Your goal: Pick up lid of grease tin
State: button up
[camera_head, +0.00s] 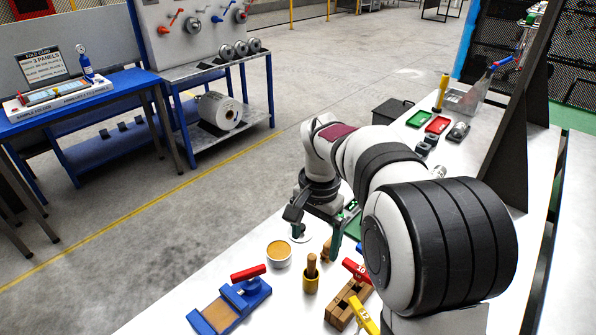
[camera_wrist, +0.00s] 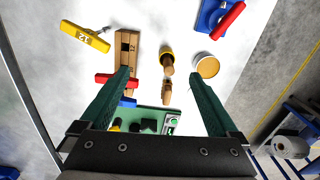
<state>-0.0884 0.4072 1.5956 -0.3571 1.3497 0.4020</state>
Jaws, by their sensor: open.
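A pale, flat disc (camera_head: 301,238), which looks like the lid, lies behind and right of the tin, partly covered by a finger of my gripper. I cannot make the lid out clearly in the wrist view. My gripper (camera_head: 317,236) points down over the bench with its jaws apart and nothing between them. Its green fingers also show in the wrist view (camera_wrist: 160,76).
A blue fixture with a red handle (camera_head: 232,303) and a wooden block (camera_head: 346,303) are at the front. Green and red trays (camera_head: 437,125) lie farther back.

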aim_at(311, 278)
jog(key=w+f, duration=0.3)
jog(key=w, duration=0.1)
jog(key=shift+a, duration=0.3)
jog(key=f, duration=1.5)
jog(key=shift+s+d+f, duration=0.2)
jog(key=shift+d+f, duration=0.05)
jog(key=shift+d, duration=0.15)
jog(key=c, duration=1.5)
